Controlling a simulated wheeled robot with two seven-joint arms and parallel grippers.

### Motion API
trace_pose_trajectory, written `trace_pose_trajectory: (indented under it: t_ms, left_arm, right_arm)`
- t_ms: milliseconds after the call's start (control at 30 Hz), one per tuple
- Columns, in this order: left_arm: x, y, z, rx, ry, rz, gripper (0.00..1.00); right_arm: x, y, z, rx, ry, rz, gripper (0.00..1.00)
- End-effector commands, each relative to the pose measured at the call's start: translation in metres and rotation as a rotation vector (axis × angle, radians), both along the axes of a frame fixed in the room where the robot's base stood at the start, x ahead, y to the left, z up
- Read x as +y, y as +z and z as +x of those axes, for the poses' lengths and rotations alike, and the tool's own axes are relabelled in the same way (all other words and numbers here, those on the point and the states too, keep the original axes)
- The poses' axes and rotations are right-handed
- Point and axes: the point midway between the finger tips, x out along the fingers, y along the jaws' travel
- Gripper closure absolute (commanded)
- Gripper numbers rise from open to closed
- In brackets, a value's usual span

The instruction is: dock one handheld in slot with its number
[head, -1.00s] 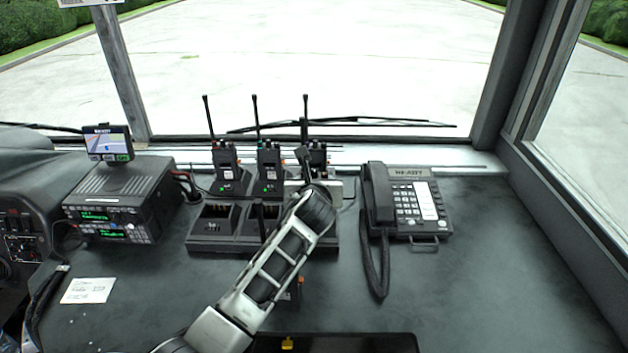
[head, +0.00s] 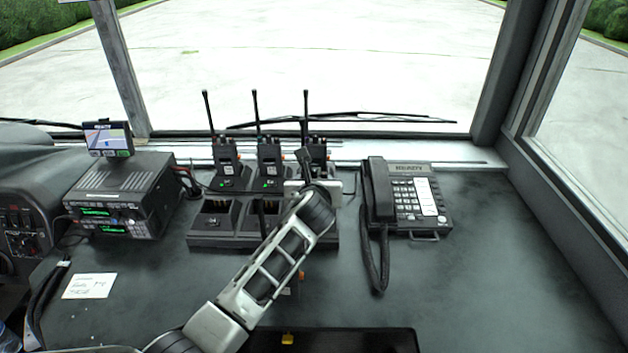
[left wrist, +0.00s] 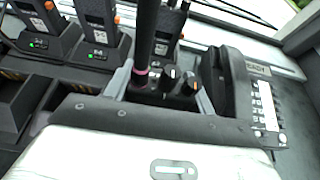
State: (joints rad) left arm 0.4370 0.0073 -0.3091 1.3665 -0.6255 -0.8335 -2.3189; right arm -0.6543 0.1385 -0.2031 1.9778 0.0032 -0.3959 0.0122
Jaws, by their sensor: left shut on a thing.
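My left gripper (left wrist: 165,92) is shut on a black handheld (left wrist: 188,82) with a thick antenna, a pink band and an orange-marked knob. In the head view my left gripper (head: 314,185) is over the right end of the multi-slot charger (head: 205,242); my arm hides most of the held handheld. I cannot tell whether its foot touches a slot. Three handhelds stand in the back row: left (head: 228,157), middle (head: 269,155) and right (head: 318,152). The front left slot (head: 215,217) is empty. Slot numbers are not readable. My right gripper is out of view.
A desk phone (head: 408,200) with a coiled cord stands just right of the charger. A radio unit (head: 125,195) with a small screen (head: 108,138) stands left. A paper note (head: 90,286) and a dark tray (head: 385,341) lie nearer. The dash at right is clear.

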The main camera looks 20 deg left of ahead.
Motion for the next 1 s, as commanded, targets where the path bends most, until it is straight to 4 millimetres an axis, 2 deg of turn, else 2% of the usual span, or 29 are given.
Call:
trace_pose_trajectory:
  t_ms: [200, 233, 300, 700, 867, 1000]
  left_arm:
    - [0.000, -0.001, 0.001, -0.003, -0.001, 0.001, 0.75]
    - [0.000, -0.001, 0.000, -0.003, -0.001, 0.001, 0.40]
    - [0.000, -0.001, 0.000, -0.003, -0.001, 0.000, 0.21]
    - [-0.001, -0.001, -0.005, 0.001, 0.000, 0.001, 0.20]
    - [-0.008, 0.010, -0.027, -0.001, -0.002, 0.000, 0.20]
    - [-0.017, 0.022, -0.057, -0.001, -0.003, 0.000, 0.20]
  right_arm:
    - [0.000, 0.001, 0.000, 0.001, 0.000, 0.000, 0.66]
    - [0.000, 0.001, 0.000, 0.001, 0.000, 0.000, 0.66]
    - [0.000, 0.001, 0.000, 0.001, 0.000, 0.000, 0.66]
    - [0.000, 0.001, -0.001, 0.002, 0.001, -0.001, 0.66]
    - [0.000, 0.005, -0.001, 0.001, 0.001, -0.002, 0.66]
    - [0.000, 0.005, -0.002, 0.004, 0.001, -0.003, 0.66]
